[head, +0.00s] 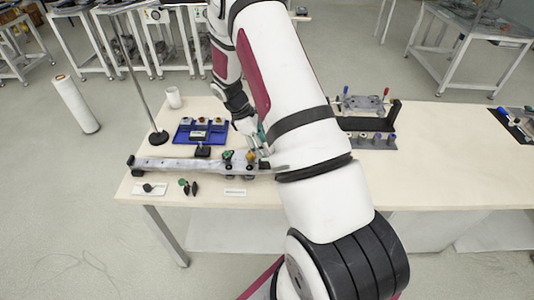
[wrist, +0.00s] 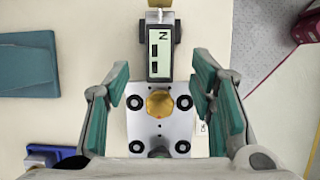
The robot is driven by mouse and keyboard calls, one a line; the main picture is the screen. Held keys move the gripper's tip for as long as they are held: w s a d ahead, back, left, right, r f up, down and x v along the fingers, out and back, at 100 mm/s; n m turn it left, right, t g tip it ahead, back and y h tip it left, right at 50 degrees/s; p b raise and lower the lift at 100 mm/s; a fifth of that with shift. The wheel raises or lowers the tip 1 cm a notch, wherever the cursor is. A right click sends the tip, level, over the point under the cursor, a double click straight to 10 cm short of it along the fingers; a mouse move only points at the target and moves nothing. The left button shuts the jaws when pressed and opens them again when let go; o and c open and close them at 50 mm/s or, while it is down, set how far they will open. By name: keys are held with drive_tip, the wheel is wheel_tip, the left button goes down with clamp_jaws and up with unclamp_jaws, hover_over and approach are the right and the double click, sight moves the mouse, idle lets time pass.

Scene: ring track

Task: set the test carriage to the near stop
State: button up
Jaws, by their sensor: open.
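A pale rail track (head: 180,165) runs along the left front of the table. My gripper (wrist: 164,110) is open, with a teal-padded finger on each side of the plate and no clear grip. In the head view my gripper (head: 258,140) is partly hidden by my arm, as is the rail's right end.
A display unit (wrist: 160,55) adjoins the plate. A blue tray (head: 180,138) with a device sits behind the rail. A stand (head: 158,137) and white cup (head: 174,97) are at the back left. Small loose parts (head: 188,187) and a white label (head: 235,192) lie in front.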

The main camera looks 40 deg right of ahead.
drive_tip(key=shift+v, duration=2.4)
drive_tip(key=s+a+r+m+t, duration=0.2)
drive_tip(key=a+r, duration=0.4)
drive_tip(key=r, duration=0.4)
drive_tip(key=s+a+r+m+t, duration=0.2)
drive_tip(key=a+r, duration=0.3)
drive_tip(key=r, duration=0.6)
drive_tip(key=s+a+r+m+t+y, duration=0.1)
drive_tip(key=s+a+r+m+t, duration=0.1)
drive_tip(key=s+a+r, duration=0.2)
drive_tip(key=s+a+r+m+t+y+b, duration=0.1)
drive_tip(key=s+a+r+m+t+y, duration=0.1)
drive_tip(key=s+a, duration=0.7)
wheel_tip(320, 180, up, 3)
drive_tip(key=s+m, duration=0.1)
drive_tip(key=s, duration=0.1)
drive_tip(key=shift+s+f+t+b, duration=0.15)
drive_tip(key=shift+s+t+b, duration=0.15)
drive_tip(key=shift+s+t, duration=0.1)
